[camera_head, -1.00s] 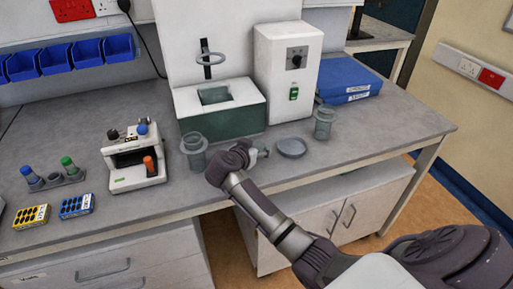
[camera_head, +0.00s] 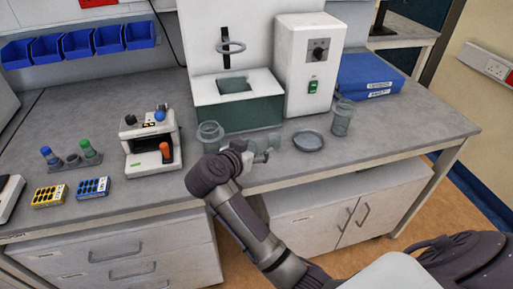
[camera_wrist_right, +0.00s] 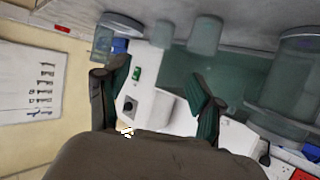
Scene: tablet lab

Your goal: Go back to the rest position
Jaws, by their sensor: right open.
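My right gripper (camera_head: 262,152) is at the front edge of the bench, between a glass jar (camera_head: 210,137) on its left and a shallow grey dish (camera_head: 308,141) on its right. In the right wrist view its two fingers (camera_wrist_right: 158,92) are spread apart with nothing between them. My right arm reaches in from the lower right. My left gripper is not in view.
A tester with a green-fronted tank (camera_head: 238,114) and white control box (camera_head: 311,62) stands behind the gripper. Another glass (camera_head: 341,118) and a blue case (camera_head: 368,75) are to the right. A small white device (camera_head: 150,143) and tube rack (camera_head: 72,160) are left.

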